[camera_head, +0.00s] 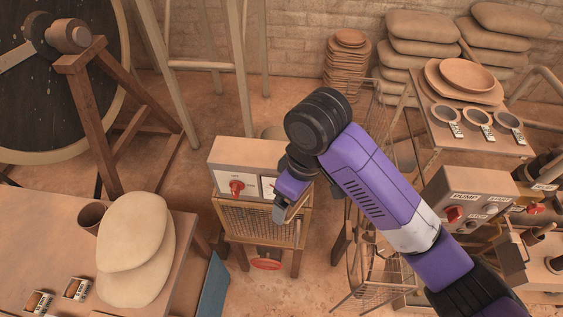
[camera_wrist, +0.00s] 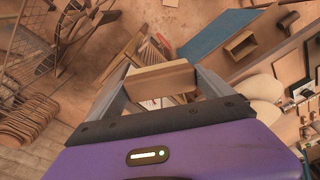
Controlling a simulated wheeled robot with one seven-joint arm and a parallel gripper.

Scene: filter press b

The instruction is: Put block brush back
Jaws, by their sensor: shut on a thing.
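My gripper (camera_wrist: 161,82) is shut on the block brush (camera_wrist: 160,77), a plain tan wooden block held crosswise between the two fingers in the wrist view. Its bristles cannot be made out from this side. In the head view my gripper (camera_head: 283,211) points down in front of a beige control box with a red knob (camera_head: 237,188). The brush cannot be made out there. My gripper is in mid-air, apart from the tables. I cannot tell which place in view belongs to the brush.
A table (camera_head: 50,215) at left bears pale round pads (camera_head: 135,250), a brown cup (camera_head: 91,216) and small labelled trays (camera_head: 76,289). At right are a pump box (camera_head: 468,205), a rack with labelled rings (camera_head: 477,122) and a wire cart (camera_head: 375,275). Some floor is clear between.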

